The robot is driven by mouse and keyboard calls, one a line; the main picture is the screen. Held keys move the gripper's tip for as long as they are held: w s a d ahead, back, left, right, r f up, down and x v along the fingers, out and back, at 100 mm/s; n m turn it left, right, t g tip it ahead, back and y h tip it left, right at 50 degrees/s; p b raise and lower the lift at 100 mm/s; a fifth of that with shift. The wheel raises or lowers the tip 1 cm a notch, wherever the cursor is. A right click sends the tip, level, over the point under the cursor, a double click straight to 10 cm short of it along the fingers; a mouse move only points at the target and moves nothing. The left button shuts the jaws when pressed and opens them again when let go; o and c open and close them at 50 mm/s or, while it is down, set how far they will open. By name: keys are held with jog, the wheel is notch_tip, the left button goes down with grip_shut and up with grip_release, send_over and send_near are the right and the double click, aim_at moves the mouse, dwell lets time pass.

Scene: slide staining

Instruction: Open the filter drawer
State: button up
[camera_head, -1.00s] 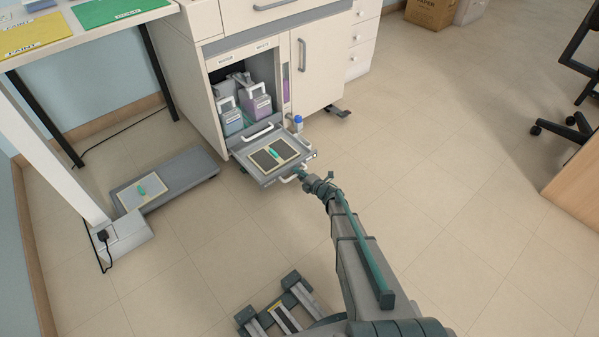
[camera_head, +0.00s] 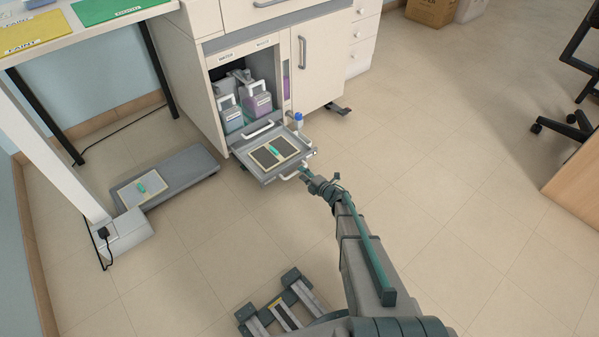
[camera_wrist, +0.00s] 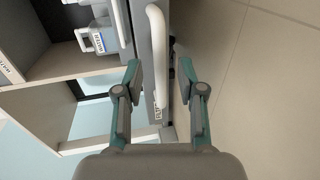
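The filter drawer (camera_head: 262,176) is a grey tray standing out from the bottom of the white cabinet. It holds a dark panel with a pale frame and a small green piece on it. Its white front handle (camera_head: 292,176) faces my gripper (camera_head: 304,172). In the wrist view the handle (camera_wrist: 158,55) runs upright as a white bar, and the gripper (camera_wrist: 161,78) is open with its two green-tipped fingers spread to either side of the bar's lower part. Neither fingertip appears to touch the bar. The fingertips are too small to make out in the head view.
Two lidded containers, bluish (camera_head: 231,116) and purple (camera_head: 259,101), stand in the open bay above the drawer. A grey platform (camera_head: 184,171) lies on the floor to the left.

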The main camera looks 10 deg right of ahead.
jog(key=v, duration=0.8)
jog(key=shift+s, duration=0.2)
jog(key=shift+d, duration=0.1)
